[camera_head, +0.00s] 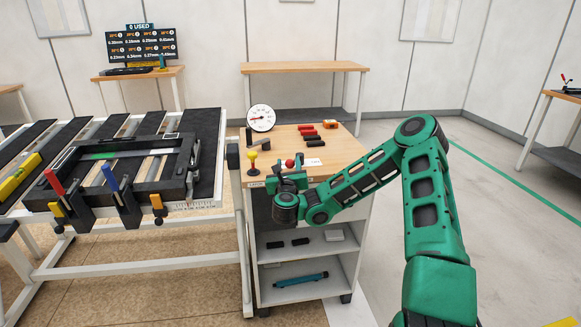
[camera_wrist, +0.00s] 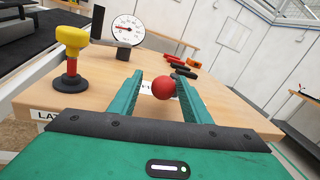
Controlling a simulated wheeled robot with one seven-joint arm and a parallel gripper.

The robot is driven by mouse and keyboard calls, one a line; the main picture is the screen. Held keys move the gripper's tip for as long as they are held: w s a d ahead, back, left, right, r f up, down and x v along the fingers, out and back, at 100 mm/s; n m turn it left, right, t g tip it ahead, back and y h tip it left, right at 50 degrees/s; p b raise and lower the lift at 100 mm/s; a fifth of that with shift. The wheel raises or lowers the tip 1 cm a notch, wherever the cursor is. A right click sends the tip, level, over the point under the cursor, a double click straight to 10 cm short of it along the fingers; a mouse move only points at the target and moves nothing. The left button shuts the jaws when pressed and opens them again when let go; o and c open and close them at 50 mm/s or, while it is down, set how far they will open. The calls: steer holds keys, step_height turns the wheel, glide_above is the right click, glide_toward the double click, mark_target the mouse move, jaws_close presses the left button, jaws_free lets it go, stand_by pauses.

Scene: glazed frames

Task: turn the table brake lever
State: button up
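A red ball knob (camera_head: 289,163) is at the near part of the wooden cart top; I take it for the brake lever's end, but its shaft is hidden. In the wrist view the red ball (camera_wrist: 164,88) shows between the two green fingers, near the right one; I cannot tell whether they touch. My gripper (camera_head: 288,173) is open, low over the cart's near edge. A yellow-topped knob (camera_head: 252,158) with a red stem and black base stands left of it, also in the wrist view (camera_wrist: 72,50).
A round dial gauge (camera_head: 261,118) and a dark upright block stand at the back left of the cart top (camera_head: 343,150). Several red and black pieces (camera_head: 308,131) lie behind the red ball. A frame with clamps (camera_head: 125,170) lies on the slatted table at left.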

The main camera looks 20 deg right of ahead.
steer(key=shift+s+d, duration=0.1)
steer(key=shift+d, duration=0.05)
steer(key=v, duration=1)
steer(key=shift+s+a, duration=0.2)
steer(key=shift+s, duration=0.05)
